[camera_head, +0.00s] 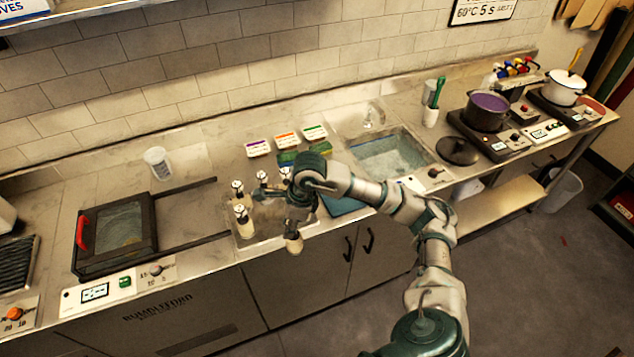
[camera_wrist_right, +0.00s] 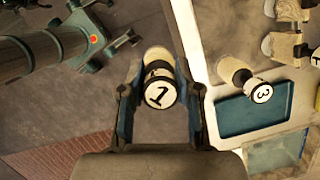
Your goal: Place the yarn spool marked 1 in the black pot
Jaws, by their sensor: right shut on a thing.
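My right gripper (camera_head: 294,228) is shut on a pale yarn spool (camera_head: 293,245) at the front edge of the counter. In the right wrist view the fingers (camera_wrist_right: 160,95) grip the spool's sides, and its white end (camera_wrist_right: 159,94) shows a black 1. The black pot (camera_head: 486,118) stands on a burner at the right, far from the gripper, with purple contents inside.
Several other spools (camera_head: 242,214) stand left of my gripper; one marked 3 (camera_wrist_right: 261,92) shows in the wrist view. The sink (camera_head: 392,155), a dark lid (camera_head: 457,151) and a cup with a green-handled tool (camera_head: 431,116) lie between gripper and pot. A white pot (camera_head: 563,90) stands farther right.

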